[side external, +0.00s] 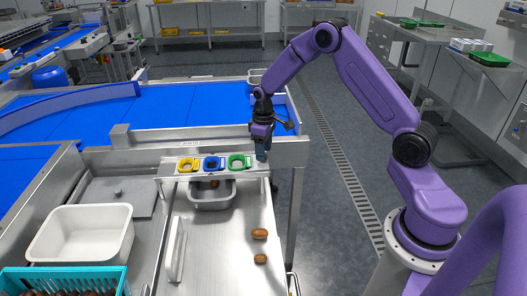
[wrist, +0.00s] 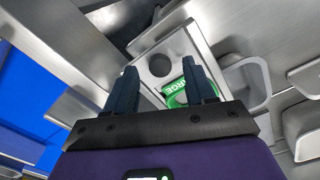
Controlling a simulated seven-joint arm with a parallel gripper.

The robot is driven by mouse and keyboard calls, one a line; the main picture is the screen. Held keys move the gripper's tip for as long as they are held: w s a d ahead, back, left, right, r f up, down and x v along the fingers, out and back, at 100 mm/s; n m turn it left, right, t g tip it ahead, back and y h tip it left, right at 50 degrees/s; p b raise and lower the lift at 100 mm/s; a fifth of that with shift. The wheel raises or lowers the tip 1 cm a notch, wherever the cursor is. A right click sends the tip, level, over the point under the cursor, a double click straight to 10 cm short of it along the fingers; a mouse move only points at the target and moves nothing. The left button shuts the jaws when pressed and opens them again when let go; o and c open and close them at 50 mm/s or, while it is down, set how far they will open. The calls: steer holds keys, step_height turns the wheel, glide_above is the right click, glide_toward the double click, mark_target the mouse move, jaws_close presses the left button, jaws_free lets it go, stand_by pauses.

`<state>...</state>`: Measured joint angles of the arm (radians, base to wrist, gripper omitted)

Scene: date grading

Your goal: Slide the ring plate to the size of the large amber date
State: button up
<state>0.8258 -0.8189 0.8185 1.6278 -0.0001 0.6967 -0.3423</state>
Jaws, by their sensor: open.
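The blue ring's middle looks dark. My gripper (side external: 262,155) is open, pointing down at the plate's right end. A larger amber-brown date (side external: 260,234) and a smaller one (side external: 260,258) lie on the bench.
A grey bin (side external: 213,203) sits under the plate, with a small brown thing near its back. A white tray (side external: 62,258), a teal crate (side external: 60,274) of dark dates and a white upright divider (side external: 176,248) stand left. A blue conveyor (side external: 190,108) lies behind.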

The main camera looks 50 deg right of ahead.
mark_target(221, 162)
steer(key=shift+f, duration=0.55)
jaws_close()
steer(key=w+a, duration=0.6)
steer(key=shift+w+a+r, duration=0.1)
steer(key=shift+w+a, duration=0.1)
steer(key=shift+w, duration=0.05)
jaws_free()
steer(key=shift+a, duration=0.1)
